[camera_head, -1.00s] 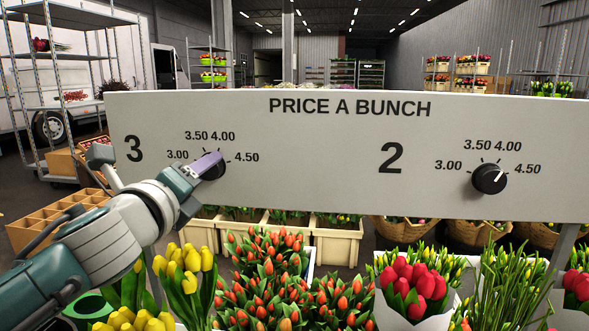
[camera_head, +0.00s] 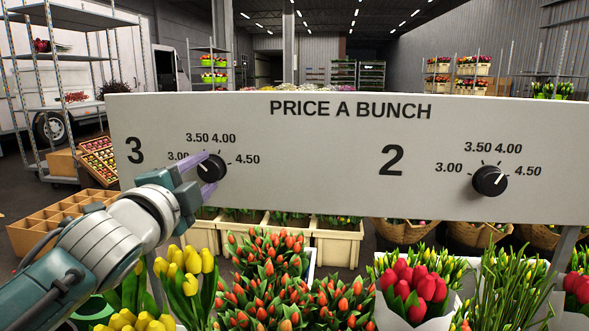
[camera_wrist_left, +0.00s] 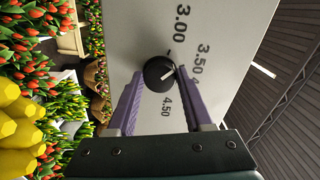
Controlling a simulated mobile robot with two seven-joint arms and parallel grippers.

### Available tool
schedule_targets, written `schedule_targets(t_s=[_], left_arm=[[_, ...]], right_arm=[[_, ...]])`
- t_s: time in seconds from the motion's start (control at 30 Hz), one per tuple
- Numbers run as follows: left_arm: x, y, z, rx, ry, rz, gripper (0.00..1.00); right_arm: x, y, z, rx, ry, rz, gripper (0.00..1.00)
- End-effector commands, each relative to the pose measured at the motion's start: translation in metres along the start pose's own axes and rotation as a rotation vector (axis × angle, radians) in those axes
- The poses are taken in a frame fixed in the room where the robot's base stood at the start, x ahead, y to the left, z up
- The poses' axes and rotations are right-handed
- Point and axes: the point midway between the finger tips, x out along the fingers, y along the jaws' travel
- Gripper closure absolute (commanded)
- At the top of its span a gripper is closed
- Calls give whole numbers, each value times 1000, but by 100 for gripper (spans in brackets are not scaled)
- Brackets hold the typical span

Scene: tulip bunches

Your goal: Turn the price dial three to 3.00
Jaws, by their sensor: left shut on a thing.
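The knob's white line points roughly toward 3.50. The 4.00 label is hidden by a finger there. My right gripper is not in view.
Dial two (camera_head: 489,180) is on the right of the same board (camera_head: 300,150). Orange tulips (camera_head: 275,275), yellow tulips (camera_head: 188,268) and a wrapped red bunch (camera_head: 415,290) stand below it. A cardboard box (camera_head: 60,215) is at the left.

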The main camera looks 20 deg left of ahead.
Motion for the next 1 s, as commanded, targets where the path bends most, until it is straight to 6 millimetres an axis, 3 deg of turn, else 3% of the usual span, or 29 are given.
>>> schedule_targets(t_s=[0.5,1.0], left_arm=[[0,0,-1,-408,1,-1,100],[0,1,-1,-536,1,-1,100]], right_arm=[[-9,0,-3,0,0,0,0],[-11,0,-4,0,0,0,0]])
